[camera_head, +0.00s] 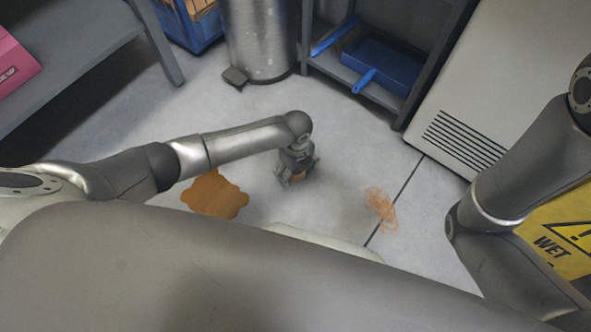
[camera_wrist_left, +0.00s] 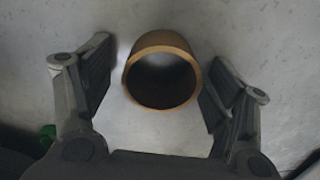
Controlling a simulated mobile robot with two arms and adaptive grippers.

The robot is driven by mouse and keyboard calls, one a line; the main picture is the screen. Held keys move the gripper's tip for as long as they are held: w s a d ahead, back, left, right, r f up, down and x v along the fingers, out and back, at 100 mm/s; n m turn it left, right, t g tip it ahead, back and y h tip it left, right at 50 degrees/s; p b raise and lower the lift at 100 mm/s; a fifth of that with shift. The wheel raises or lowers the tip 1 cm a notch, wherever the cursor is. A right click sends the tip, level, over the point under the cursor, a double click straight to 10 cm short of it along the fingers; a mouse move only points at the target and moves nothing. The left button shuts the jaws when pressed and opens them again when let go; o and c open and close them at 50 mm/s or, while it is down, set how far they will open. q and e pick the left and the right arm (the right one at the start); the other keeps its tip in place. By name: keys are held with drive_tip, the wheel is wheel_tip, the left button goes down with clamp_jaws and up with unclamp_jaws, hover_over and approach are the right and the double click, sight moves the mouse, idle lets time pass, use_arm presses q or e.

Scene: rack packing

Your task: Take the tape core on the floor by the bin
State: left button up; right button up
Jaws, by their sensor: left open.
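The tape core (camera_wrist_left: 163,42) is a short brown cardboard ring. In the left wrist view it is on the grey floor between the two fingers of my left gripper (camera_wrist_left: 158,95), with a gap on each side. In the head view only a small brown patch of the tape core (camera_head: 299,176) shows beneath my left gripper (camera_head: 297,178), which points down at the floor. My left gripper is open and does not hold the core. The bin (camera_head: 258,40) is a metal cylinder with a pedal, standing behind. My right arm shows at the right, its gripper out of view.
A shelf (camera_head: 395,100) holds a blue dustpan (camera_head: 385,62). A yellow wet-floor sign (camera_head: 562,235) is at right. Floor before the bin is clear.

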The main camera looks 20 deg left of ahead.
use_arm(q)
drive_tip(key=c, duration=0.9)
drive_tip(key=shift+c, duration=0.2)
drive_tip(key=shift+r, duration=0.2)
